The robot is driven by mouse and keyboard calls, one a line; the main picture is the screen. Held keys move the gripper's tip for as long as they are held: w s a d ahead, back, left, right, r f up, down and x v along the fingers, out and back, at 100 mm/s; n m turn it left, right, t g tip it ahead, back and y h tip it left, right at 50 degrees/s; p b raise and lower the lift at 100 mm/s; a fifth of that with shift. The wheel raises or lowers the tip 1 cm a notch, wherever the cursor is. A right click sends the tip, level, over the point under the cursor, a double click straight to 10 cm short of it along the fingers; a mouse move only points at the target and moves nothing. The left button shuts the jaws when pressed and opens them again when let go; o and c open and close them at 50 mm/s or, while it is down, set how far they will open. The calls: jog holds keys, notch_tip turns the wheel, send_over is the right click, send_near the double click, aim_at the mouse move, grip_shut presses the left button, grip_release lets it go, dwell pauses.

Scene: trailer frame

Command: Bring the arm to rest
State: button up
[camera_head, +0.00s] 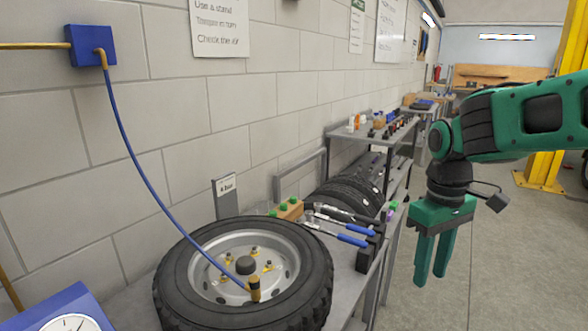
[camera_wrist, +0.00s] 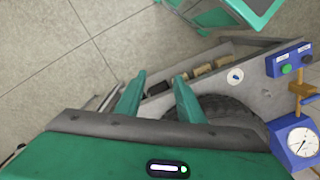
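My gripper (camera_head: 432,278) is at the end of my green arm on the right of the head view. It hangs with its fingers pointing down over open floor, to the right of the bench. The two fingers (camera_wrist: 158,80) stand apart in the wrist view, with nothing between them. The gripper touches nothing that I can see.
A tyre on a wheel rim (camera_head: 181,283) lies on the bench, with a blue hose (camera_head: 135,147) running from a blue wall box (camera_head: 91,46) to it. Blue-handled tools (camera_head: 342,238) lie behind it. A gauge box (camera_head: 50,311) stands at the lower left. Floor (camera_head: 505,250) is clear at right.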

jog(key=s+d+f+m, duration=0.2)
jog(key=s+d+m, duration=0.3)
jog(key=s+d, duration=0.2)
jog(key=s+d+f+m, duration=0.3)
jog(key=s+d+m, duration=0.3)
jog(key=s, duration=0.5)
jog(key=shift+s+d+f+t, duration=0.15)
jog(key=shift+s+d+t, duration=0.15)
jog(key=shift+d, duration=0.2)
jog(key=shift+c, duration=0.5)
jog(key=shift+w, duration=0.1)
